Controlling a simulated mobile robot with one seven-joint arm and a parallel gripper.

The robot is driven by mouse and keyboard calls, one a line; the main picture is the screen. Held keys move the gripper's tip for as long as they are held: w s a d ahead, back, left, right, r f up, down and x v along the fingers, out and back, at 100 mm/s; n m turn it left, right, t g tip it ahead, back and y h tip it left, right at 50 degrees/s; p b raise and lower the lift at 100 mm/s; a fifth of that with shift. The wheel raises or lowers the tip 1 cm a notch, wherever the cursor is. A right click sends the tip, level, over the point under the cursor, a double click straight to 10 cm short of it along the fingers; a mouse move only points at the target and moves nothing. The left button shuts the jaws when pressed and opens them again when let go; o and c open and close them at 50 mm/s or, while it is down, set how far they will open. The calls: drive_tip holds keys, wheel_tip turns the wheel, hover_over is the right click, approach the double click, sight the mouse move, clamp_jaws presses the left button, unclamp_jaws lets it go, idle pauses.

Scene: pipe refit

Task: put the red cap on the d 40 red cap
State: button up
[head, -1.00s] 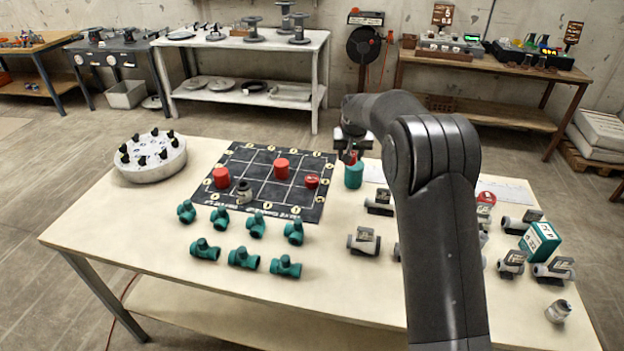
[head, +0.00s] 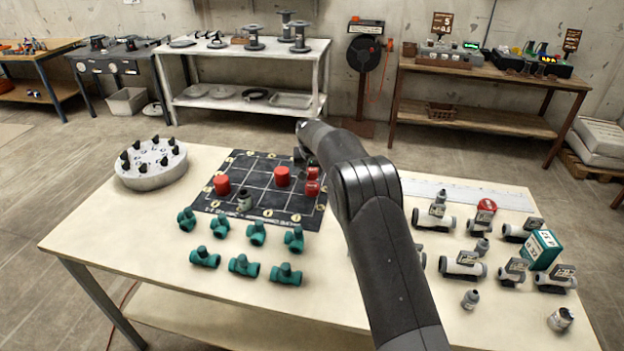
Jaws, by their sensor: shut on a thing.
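My gripper (head: 309,166) is over the right side of the dark gridded mat (head: 262,204), partly hidden by my arm. It is shut on a small red cap (head: 313,173). This cap is right above another red cap (head: 313,188) that sits on the mat near its right edge. The two look stacked in the head view; I cannot tell whether they touch. Two more red caps stand on the mat, one at the left (head: 221,185) and one near the middle (head: 282,176). Markings on the caps are too small to read.
A small grey bottle (head: 244,199) stands on the mat. Several teal fittings (head: 244,265) lie in front of it. A round pale holder with black knobs (head: 150,164) is at the left. Grey valves (head: 463,265) and a teal box (head: 540,248) crowd the right. The table's front left is clear.

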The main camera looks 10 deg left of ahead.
sight(312, 174)
drive_tip(key=shift+f, duration=1.8)
drive_tip(key=shift+f, duration=0.1)
drive_tip(key=o, duration=0.9)
drive_tip(key=shift+o, duration=0.2)
